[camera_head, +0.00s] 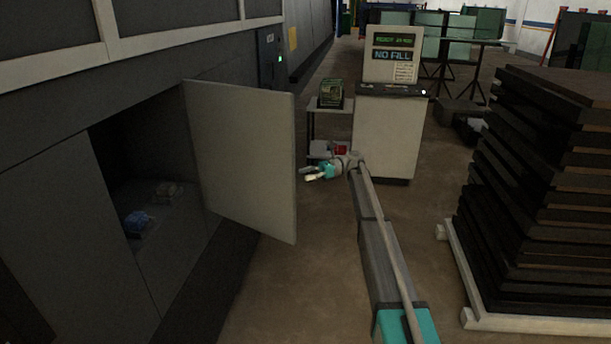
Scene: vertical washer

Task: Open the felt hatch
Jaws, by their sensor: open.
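The hatch (243,158) is a pale grey flat panel on the side of the large grey machine (85,215). It stands swung well out from the machine wall, with its free edge to the right. Behind it is a dark opening (120,165). Inside the opening a blue item (136,222) and a greyish item (166,190) are visible. My gripper (308,175) is just right of the hatch's free edge in the picture. It looks apart from the panel, with its jaws open and nothing seen between them.
A white control console (388,130) and a small shelf cart (330,123) stand beyond my gripper. A tall stack of dark panels on a pale pallet (530,323) fills the right side. Brown floor (320,280) is clear between the hatch and the pallet.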

